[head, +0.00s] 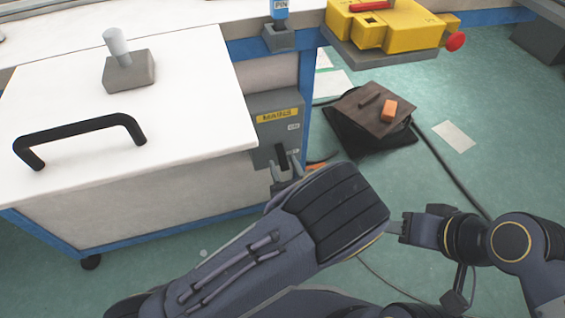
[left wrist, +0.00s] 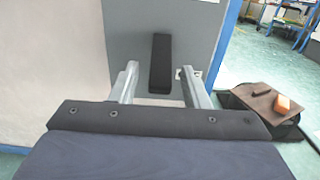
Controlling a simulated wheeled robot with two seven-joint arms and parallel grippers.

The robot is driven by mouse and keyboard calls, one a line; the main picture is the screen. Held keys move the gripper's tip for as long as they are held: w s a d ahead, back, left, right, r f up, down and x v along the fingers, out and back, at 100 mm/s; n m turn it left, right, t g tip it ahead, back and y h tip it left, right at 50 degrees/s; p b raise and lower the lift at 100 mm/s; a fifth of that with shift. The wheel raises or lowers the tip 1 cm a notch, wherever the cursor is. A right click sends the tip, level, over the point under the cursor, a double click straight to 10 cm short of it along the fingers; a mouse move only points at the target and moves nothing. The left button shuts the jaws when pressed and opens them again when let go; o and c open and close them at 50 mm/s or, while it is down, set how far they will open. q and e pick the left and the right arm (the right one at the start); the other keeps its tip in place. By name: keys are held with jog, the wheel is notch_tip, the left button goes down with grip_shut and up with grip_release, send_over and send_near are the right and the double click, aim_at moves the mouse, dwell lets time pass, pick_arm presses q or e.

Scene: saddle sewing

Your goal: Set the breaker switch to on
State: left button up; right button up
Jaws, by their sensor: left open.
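The grey breaker box (head: 262,133) with a yellow MAINS label is on the side of the white bench. Its black breaker switch lever (left wrist: 160,55) points down in the left wrist view. In the head view the lever (head: 281,158) is small and partly hidden by my gripper. My left gripper (head: 286,170) is open at the box's lower part. In the left wrist view its fingers (left wrist: 158,74) stand on either side of the lever's lower end, with gaps on both sides.
The white bench top (head: 190,75) carries a black handle (head: 80,130) and a grey block with a peg (head: 128,70). A yellow machine (head: 400,25) with a red knob is at the back. A dark pedal (head: 375,108) with an orange block and cables lie on the green floor.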

pick_arm(q)
jog(key=shift+x, duration=0.85)
grip_shut()
